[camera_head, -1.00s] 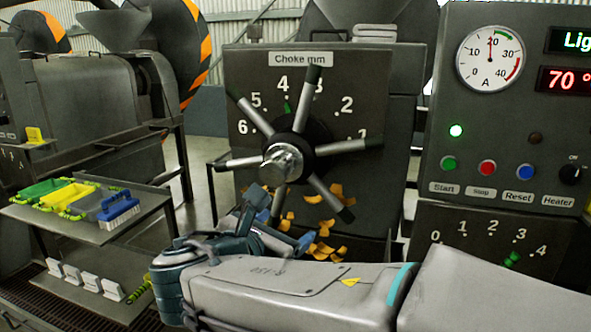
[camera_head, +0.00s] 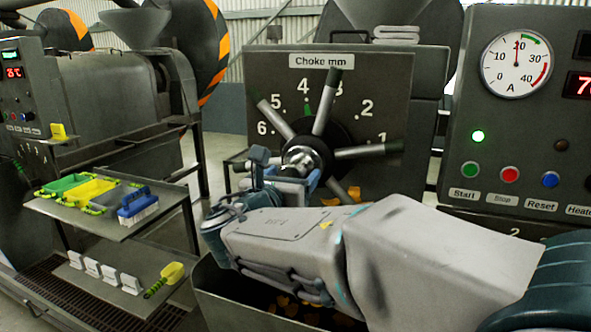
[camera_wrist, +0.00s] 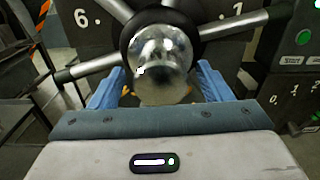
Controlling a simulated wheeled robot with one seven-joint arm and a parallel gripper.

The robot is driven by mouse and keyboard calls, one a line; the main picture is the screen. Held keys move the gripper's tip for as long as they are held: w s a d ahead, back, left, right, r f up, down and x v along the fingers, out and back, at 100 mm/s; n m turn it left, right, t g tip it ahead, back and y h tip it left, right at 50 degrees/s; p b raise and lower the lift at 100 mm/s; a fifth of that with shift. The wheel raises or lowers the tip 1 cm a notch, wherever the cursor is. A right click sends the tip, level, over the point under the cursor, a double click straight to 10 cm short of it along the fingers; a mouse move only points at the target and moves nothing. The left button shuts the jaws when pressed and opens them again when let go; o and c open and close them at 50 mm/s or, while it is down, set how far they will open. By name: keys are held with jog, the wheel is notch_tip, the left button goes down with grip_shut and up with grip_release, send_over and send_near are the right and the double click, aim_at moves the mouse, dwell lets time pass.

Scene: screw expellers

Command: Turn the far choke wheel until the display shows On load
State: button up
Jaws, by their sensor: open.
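The choke wheel (camera_head: 312,150), with a dark hub, a shiny metal centre and several metal spokes, is on the panel marked "Choke mm" (camera_head: 325,61). A green pointer (camera_head: 307,108) is just under the 4. It is the only choke wheel I can make out. My gripper (camera_head: 287,183) is open at the wheel's centre. In the wrist view my gripper's blue fingers (camera_wrist: 158,86) stand either side of the shiny hub (camera_wrist: 162,68); contact cannot be told. The display (camera_head: 583,45) at the right edge is cut off, its text out of view.
A control panel with an ammeter (camera_head: 516,62) near 20 and lit buttons stands on the right. At left, another machine (camera_head: 120,85) has a small display (camera_head: 10,55), too small to read.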

jog(key=shift+x, duration=1.1)
jog(key=c, duration=1.4)
